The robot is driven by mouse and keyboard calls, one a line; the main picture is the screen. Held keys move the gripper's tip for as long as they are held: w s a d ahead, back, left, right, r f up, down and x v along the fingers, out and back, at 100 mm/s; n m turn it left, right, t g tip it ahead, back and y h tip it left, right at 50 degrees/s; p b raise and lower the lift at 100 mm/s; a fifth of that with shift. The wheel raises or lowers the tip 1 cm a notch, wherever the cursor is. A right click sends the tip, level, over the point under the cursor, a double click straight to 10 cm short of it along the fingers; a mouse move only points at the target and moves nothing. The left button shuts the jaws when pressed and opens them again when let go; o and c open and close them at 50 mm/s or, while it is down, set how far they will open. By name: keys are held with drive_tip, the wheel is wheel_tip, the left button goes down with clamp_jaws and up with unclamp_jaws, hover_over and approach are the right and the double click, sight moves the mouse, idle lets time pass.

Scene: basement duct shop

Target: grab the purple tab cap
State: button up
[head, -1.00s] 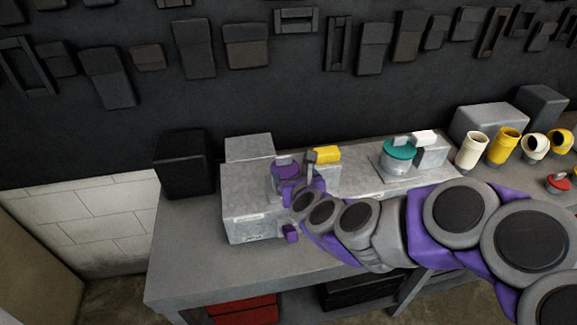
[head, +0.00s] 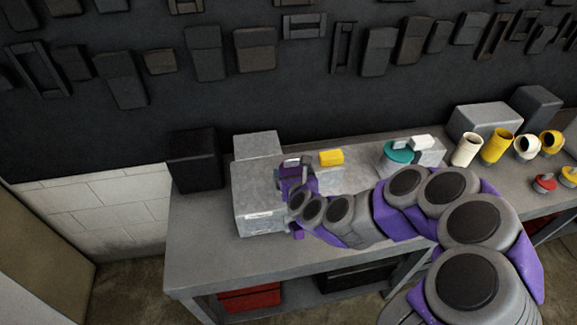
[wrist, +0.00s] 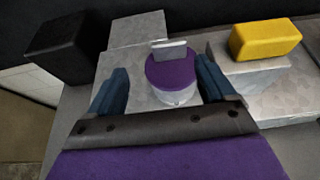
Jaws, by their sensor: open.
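My gripper (wrist: 160,66) is open, with one dark blue finger on each side of the cap in the wrist view. The right finger looks close to the cap's edge, with a wider gap at the left finger. I cannot tell whether either finger touches it. In the head view the cap (head: 291,169) is largely hidden by my gripper, and its pale tab shows above.
A yellow block (head: 331,157) sits on a grey block right of the cap. A teal cap (head: 397,153) stands farther right, then several white and yellow pipe pieces (head: 497,146). A black box (head: 193,160) stands at left. The bench front (head: 232,262) is clear.

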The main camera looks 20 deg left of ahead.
sight(293, 161)
drive_tip(key=w, duration=0.1)
drive_tip(key=w+f, duration=0.1)
drive_tip(key=w, duration=0.1)
drive_tip(key=shift+a, duration=0.1)
drive_tip(key=shift+w+d, duration=0.25)
drive_tip(key=shift+d, duration=0.15)
drive_tip(key=w+a+p, duration=0.1)
drive_tip(key=w+a+f, duration=0.1)
drive_tip(key=a, duration=0.1)
drive_tip(key=w+a+p, duration=0.1)
drive_tip(key=shift+w+a+f+p, duration=0.2)
drive_tip(key=shift+w+f+p, duration=0.1)
drive_tip(key=shift+f, duration=0.05)
drive_tip(key=shift+w+f, duration=0.1)
drive_tip(key=shift+w, duration=0.15)
drive_tip(key=shift+w+d, duration=0.15)
drive_tip(key=shift+d, duration=0.6)
drive_tip(key=shift+a+f, duration=0.1)
drive_tip(key=shift+a, duration=0.7)
drive_tip(key=c, duration=0.7)
drive_tip(key=shift+d, duration=0.5)
drive_tip(key=c, duration=0.4)
